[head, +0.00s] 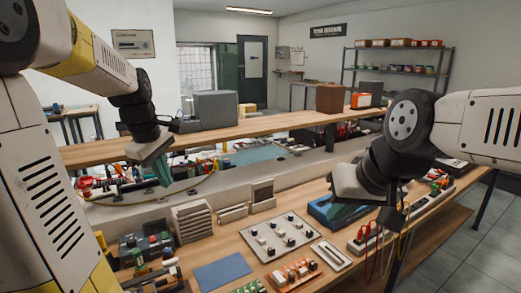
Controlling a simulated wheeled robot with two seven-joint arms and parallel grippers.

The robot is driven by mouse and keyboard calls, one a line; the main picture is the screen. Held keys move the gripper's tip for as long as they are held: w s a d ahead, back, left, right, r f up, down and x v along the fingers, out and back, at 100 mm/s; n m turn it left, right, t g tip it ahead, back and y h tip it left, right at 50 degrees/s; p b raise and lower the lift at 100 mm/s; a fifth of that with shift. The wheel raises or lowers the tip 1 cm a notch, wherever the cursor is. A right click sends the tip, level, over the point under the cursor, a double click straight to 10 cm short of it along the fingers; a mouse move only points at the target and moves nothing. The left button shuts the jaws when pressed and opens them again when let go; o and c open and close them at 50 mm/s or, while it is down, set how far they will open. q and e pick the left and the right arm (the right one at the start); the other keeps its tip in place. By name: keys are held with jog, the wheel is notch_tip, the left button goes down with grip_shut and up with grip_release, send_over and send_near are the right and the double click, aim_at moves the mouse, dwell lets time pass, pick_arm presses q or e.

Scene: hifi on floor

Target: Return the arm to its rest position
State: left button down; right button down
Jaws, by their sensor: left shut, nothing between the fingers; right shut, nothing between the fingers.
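My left gripper (162,172) hangs at the left, above the cluttered back part of the workbench. It is shut with nothing in it. My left arm comes in from the left edge, with its white and yellow links in the foreground. My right gripper (345,212) is at the right, over the blue box (325,213) on the bench, and partly covers it. It is shut and holds nothing. I cannot tell whether it touches the box. My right arm reaches in from the right edge.
The wooden workbench (225,243) holds a panel with knobs (277,236), a blue mat (222,271) and a power strip (370,240) with cables. A raised shelf (260,128) bears a grey box (215,110) and a brown box (330,98). Open floor (470,260) lies at right.

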pick_arm(q)
jog(key=s+d+m+t, duration=0.1)
jog(key=s+d+m, duration=0.4)
jog(key=s+m, duration=0.2)
jog(key=s+d+r+m+t+h, duration=0.1)
jog(key=s+d+m+t, duration=0.1)
jog(key=s+d+m, duration=0.4)
jog(key=s+m, duration=0.1)
jog(key=s, duration=0.2)
jog(key=shift+s+d+r, duration=0.15)
jog(key=shift+s+r, duration=0.05)
jog(key=shift+r, duration=0.05)
